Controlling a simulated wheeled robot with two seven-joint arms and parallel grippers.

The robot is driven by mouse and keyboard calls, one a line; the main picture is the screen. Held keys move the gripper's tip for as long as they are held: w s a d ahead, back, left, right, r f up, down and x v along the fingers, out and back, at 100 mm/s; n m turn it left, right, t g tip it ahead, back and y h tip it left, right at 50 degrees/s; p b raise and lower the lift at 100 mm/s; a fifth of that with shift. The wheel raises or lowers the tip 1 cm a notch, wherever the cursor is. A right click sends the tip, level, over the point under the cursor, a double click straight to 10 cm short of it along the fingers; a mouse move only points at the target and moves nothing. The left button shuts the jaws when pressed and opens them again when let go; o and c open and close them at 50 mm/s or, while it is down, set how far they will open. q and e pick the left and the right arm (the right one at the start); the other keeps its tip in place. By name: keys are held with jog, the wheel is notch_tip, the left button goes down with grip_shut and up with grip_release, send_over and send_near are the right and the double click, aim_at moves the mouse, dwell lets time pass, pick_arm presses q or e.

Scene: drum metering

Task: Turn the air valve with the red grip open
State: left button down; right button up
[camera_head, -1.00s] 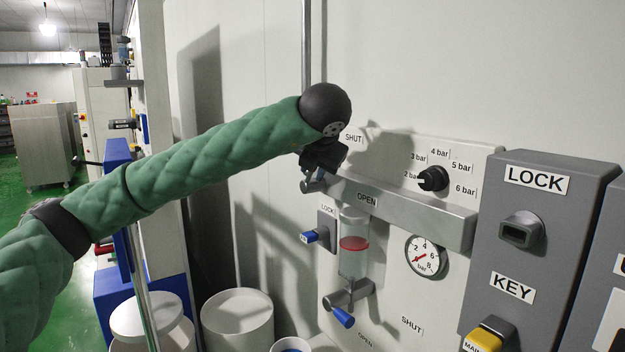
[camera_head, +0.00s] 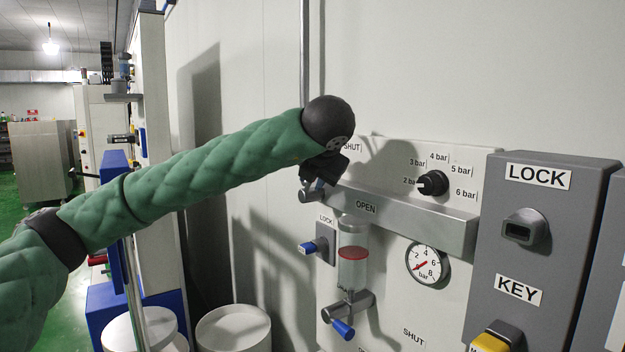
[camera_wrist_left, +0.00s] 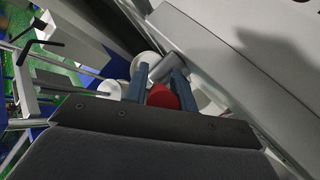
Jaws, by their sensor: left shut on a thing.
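My left gripper (camera_head: 318,180) is at the upper left corner of the wall panel, beside the SHUT label and above the OPEN label. In the left wrist view, its two fingers (camera_wrist_left: 160,88) are shut on the red grip (camera_wrist_left: 160,97), which shows between them. The grey metal body of the air valve (camera_wrist_left: 165,68) shows just beyond the fingertips. In the head view, the gripper and wrist hide the red grip; a metal pipe end (camera_head: 309,195) shows beneath. My right gripper is not in view.
A metal ledge (camera_head: 420,218) juts from the panel right of the gripper. Below are a blue-tipped LOCK handle (camera_head: 308,248), a clear bowl with a red disc (camera_head: 352,262), a blue-handled drain valve (camera_head: 343,329) and a gauge (camera_head: 425,264). A grey LOCK/KEY box (camera_head: 535,250) stands right.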

pick_arm(q)
jog(key=c, duration=1.1)
grip_release()
jog(key=shift+c, duration=0.2)
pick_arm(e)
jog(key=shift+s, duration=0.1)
pick_arm(q)
jog(key=b+v, duration=0.2)
jog(key=v, duration=0.6)
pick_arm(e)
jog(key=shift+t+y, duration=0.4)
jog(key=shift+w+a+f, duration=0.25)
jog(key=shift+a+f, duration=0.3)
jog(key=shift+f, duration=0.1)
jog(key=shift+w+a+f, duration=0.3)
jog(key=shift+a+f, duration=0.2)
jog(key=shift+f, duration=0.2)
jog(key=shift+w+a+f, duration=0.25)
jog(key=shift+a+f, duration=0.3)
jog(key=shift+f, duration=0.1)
